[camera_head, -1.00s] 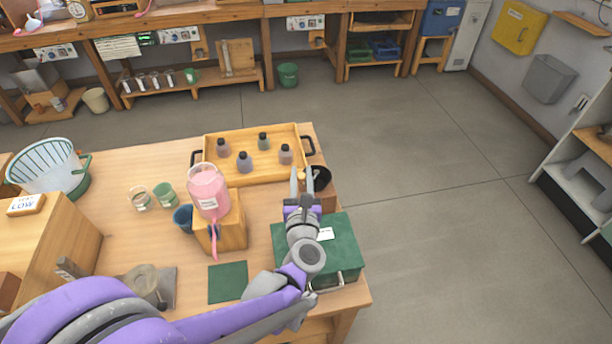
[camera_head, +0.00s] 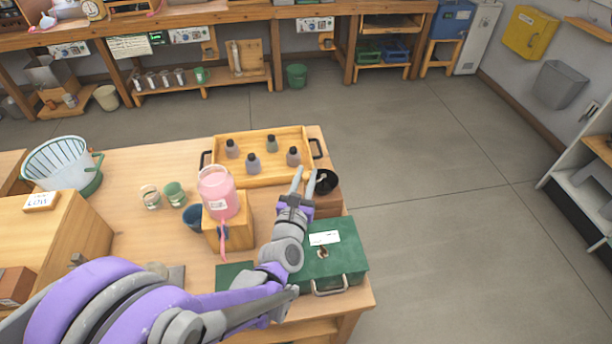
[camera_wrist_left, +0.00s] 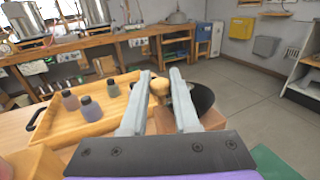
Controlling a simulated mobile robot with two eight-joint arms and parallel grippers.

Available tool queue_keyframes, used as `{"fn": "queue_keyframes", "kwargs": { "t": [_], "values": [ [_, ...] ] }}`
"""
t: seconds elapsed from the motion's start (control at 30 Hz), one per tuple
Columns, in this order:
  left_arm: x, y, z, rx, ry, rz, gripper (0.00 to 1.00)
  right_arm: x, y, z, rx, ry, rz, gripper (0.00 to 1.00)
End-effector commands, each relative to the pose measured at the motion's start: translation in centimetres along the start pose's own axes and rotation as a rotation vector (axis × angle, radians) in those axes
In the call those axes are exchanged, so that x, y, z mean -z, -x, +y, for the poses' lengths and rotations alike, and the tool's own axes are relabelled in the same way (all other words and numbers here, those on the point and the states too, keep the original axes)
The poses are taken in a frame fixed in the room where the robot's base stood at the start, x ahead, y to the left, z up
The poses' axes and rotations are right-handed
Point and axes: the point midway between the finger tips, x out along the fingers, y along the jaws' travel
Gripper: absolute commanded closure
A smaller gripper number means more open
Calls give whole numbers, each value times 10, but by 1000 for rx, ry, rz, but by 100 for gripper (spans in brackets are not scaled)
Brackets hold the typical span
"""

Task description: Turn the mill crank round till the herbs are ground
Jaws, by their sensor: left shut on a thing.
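The mill stands at the right edge of the table, behind the green box. It has a brown wooden body (camera_head: 331,206) and a black bowl-like top (camera_head: 327,182). In the left wrist view the black top (camera_wrist_left: 203,98) shows behind the right finger. My left gripper (camera_head: 304,172) is at the left side of the mill top. In the left wrist view its fingers (camera_wrist_left: 160,76) are shut on the light wooden crank knob (camera_wrist_left: 159,88). Most of the crank arm is hidden. I cannot see any herbs. My right gripper is not in view.
A wooden tray (camera_head: 217,145) with several dark-capped bottles lies behind the mill. A pink jar (camera_head: 218,195) on a wooden block stands to the left. A green box (camera_head: 345,262) lies under my left forearm. Open floor lies right of the table.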

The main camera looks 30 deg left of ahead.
Motion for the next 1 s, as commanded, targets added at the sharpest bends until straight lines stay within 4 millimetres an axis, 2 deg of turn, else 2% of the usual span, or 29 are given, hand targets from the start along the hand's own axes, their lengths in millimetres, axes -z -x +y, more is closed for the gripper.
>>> {"fn": "queue_keyframes", "kwargs": {
  "t": [0.3,0.33,0.47,0.8,0.87,1.0],
  "values": [
    [-1,-1,1,-2,-1,-3,100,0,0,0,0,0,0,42],
    [-1,-1,0,-2,-1,-3,66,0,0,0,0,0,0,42],
    [-1,0,0,-2,0,-2,42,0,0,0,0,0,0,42],
    [0,2,0,-1,0,-1,41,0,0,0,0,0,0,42],
    [0,7,0,0,1,-1,41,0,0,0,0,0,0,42],
    [0,30,0,1,1,0,41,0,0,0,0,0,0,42]
  ]
}}
